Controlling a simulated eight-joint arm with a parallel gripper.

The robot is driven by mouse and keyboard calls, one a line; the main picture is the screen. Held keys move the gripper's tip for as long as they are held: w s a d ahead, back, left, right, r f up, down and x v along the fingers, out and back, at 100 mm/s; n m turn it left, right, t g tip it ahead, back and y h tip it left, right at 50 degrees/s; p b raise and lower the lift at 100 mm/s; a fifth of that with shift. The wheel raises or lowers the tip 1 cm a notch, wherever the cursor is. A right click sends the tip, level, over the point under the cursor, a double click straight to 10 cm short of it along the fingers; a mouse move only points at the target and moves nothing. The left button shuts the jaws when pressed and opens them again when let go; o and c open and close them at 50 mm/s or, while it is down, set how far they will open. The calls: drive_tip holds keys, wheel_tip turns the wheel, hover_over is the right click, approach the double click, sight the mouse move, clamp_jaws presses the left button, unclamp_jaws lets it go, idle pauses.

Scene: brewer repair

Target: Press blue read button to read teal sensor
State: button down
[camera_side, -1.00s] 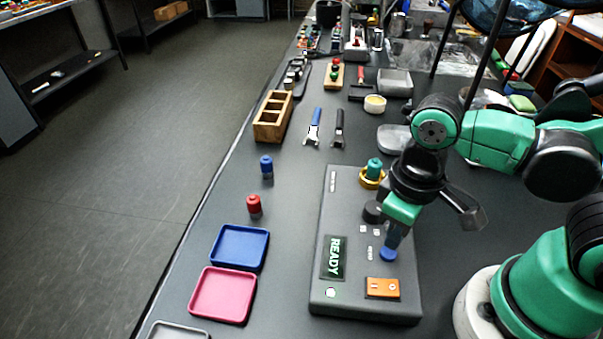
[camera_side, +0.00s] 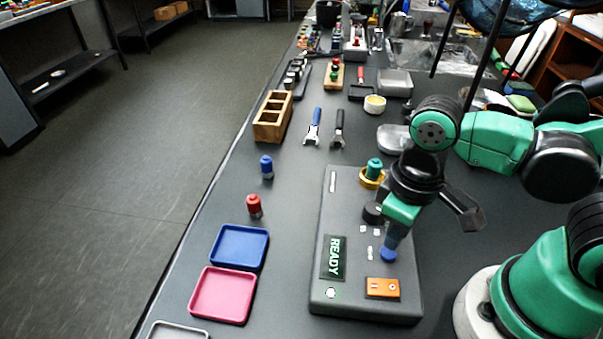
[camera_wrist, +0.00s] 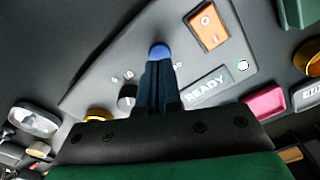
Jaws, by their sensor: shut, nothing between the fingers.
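The grey tester box (camera_side: 340,205) lies on the bench with a display (camera_side: 334,258) reading READY. The blue read button (camera_side: 388,255) is on its right part, and also shows in the wrist view (camera_wrist: 160,50). The teal sensor (camera_side: 374,168) stands upright in a yellow ring (camera_side: 371,179) at the box's far end. My gripper (camera_side: 391,243) is shut and empty, pointing down with its tips right at the blue button. In the wrist view the closed fingertips (camera_wrist: 159,64) overlap the button's near edge. Whether they touch or press it I cannot tell.
An orange switch (camera_side: 382,288) and a lit white-green button (camera_side: 331,293) are at the box's near end. A blue tray (camera_side: 239,247), a pink tray (camera_side: 222,294), a red sensor (camera_side: 254,206) and a blue sensor (camera_side: 266,167) stand to the left.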

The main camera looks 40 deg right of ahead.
drive_tip(key=shift+f, duration=1.1)
drive_tip(key=shift+r, duration=2.2)
wheel_tip(320, 180, up, 6)
